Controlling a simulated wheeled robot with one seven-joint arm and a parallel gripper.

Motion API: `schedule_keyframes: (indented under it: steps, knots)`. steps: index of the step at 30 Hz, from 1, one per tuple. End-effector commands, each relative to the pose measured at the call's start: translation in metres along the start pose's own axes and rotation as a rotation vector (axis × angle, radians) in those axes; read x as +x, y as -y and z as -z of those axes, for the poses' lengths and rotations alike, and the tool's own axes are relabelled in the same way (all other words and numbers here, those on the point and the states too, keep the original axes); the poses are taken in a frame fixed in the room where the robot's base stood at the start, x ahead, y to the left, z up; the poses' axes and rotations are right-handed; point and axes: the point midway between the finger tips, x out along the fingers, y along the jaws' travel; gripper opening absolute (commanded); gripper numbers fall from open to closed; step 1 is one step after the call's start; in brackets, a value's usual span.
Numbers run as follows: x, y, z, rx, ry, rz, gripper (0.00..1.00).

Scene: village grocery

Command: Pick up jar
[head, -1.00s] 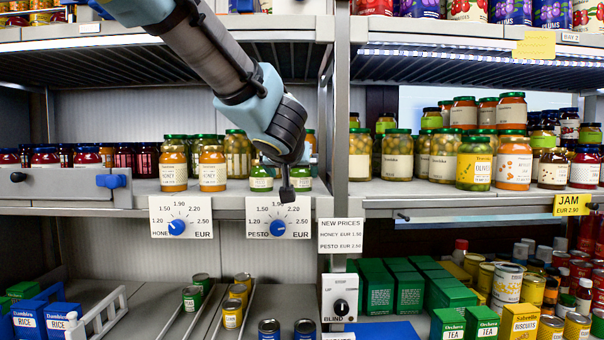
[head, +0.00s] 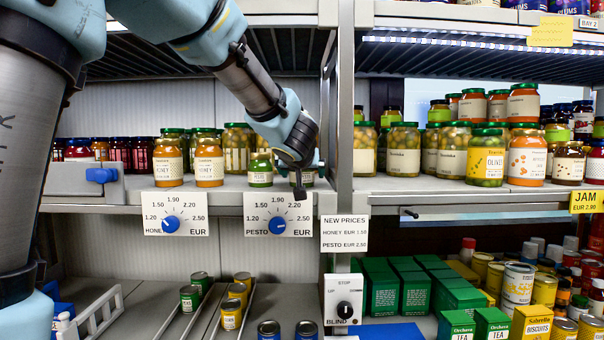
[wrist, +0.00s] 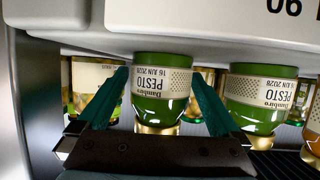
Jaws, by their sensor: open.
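My gripper (wrist: 160,78) is open, with one teal finger on each side of a green pesto jar (wrist: 160,92) in the wrist view, which appears upside down. I cannot tell whether the fingers touch the jar. A second pesto jar (wrist: 260,98) stands to the right in that view. In the head view, my gripper (head: 298,190) is at the shelf's front edge. One pesto jar (head: 260,170) stands left of it; another (head: 308,179) is partly hidden behind it. Orange honey jars (head: 209,160) stand further left.
A pesto price dial (head: 277,225) and a honey dial (head: 171,223) hang on the shelf edge. A shelf upright (head: 345,130) is close on the right, with olive jars (head: 403,150) beyond. Tins (head: 231,312) stand below.

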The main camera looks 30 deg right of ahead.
Motion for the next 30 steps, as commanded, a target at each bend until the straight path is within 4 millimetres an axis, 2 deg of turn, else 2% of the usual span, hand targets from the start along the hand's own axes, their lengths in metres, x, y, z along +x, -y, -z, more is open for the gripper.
schedule_keyframes:
  steps: [4,12,30]
  knots:
    - [0.017,0.000,0.000,0.000,0.000,0.000,1.00]
    - [0.020,0.000,0.000,0.000,0.000,0.000,1.00]
    - [0.020,0.000,0.000,0.000,0.000,0.000,0.34]
